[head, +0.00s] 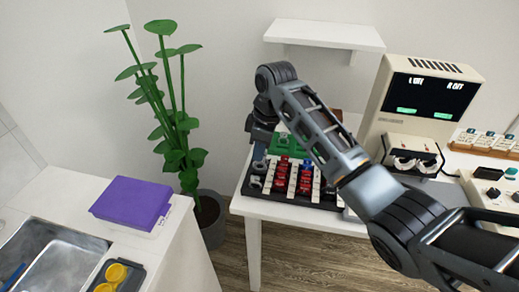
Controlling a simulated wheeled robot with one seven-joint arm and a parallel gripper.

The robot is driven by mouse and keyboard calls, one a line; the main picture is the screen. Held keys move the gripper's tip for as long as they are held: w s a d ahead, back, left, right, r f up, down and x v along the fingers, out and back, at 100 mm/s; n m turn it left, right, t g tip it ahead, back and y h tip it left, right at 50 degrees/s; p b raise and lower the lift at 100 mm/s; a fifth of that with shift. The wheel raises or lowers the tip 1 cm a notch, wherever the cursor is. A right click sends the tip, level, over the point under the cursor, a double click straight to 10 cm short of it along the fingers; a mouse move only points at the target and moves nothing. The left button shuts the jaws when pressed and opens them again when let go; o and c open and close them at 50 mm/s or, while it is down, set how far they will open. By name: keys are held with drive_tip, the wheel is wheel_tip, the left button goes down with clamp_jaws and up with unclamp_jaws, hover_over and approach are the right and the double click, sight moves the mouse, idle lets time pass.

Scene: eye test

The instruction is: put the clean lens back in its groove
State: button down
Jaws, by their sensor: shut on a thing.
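A dark lens case (322,207) lies on the white table, with rows of red and white pieces in its grooves. My arm reaches in from the lower right, over the table, and bends down at the case's far left corner. My gripper (259,152) is small and dark there, pointing down and shut on a lens. A grey ring-shaped piece (259,167) shows just under the fingertips and looks like that lens. Another grey ring (255,182) is just in front of it, at the case's left edge. I cannot tell whether the held lens touches a groove. My arm hides part of the case's right side.
A green tray (287,145) lies behind the case. A purple box (131,202), a sink (45,255) and a plant (178,130) are left.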

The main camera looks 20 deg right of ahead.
drive_tip(key=shift+f, duration=0.75)
drive_tip(key=shift+f+b, duration=0.4)
drive_tip(key=shift+f, duration=0.3)
drive_tip(key=shift+f, duration=0.1)
drive_tip(key=c, duration=1.2)
unclamp_jaws()
drive_tip(key=shift+o, duration=0.2)
drive_tip(key=r, duration=0.5)
drive_tip(key=d+r, duration=0.1)
drive_tip(key=r, duration=0.1)
drive_tip(key=shift+s+r+b, duration=0.35)
drive_tip(key=shift+s, duration=0.05)
drive_tip(key=shift+s, duration=0.1)
